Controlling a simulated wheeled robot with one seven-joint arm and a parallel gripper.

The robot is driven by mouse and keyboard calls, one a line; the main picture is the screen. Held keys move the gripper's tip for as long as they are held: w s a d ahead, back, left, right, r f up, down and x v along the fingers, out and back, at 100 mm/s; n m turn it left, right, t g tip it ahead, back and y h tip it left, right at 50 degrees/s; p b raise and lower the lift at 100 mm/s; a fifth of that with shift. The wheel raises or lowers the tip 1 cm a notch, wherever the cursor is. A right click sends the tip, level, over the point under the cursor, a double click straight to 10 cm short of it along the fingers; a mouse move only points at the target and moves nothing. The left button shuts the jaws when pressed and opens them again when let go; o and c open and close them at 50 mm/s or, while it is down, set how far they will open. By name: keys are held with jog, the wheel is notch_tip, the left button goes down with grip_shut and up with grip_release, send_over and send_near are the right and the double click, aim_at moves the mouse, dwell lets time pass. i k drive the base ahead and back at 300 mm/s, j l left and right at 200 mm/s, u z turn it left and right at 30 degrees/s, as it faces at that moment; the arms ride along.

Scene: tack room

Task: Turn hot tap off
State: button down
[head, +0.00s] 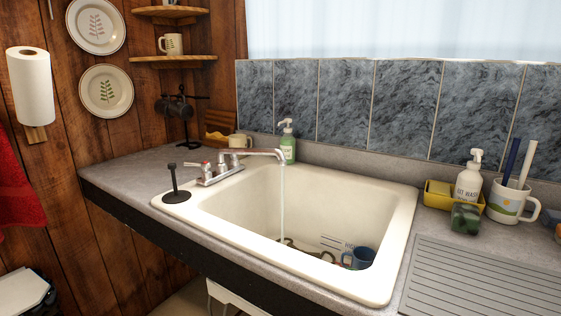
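A chrome tap (218,169) stands on the left rim of the white sink (404,220). Its spout reaches right over the basin, and a thin stream of water (282,205) runs from it. A lever handle with a red mark, the hot handle (205,168), is at the near end of the tap's base. A second handle (235,158) is at the far end, partly behind the spout. My gripper is not in view.
A black stopper-like thing with an upright rod (173,187) stands beside the tap. A green soap bottle (287,142) and a mug (239,141) are behind it. A blue mug (360,257) lies in the basin. The left counter (128,172) is mostly clear.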

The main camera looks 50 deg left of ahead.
aim_at(205, 166)
jog(key=u, duration=1.75)
jog(key=i+j, duration=0.6)
jog(key=j, duration=0.2)
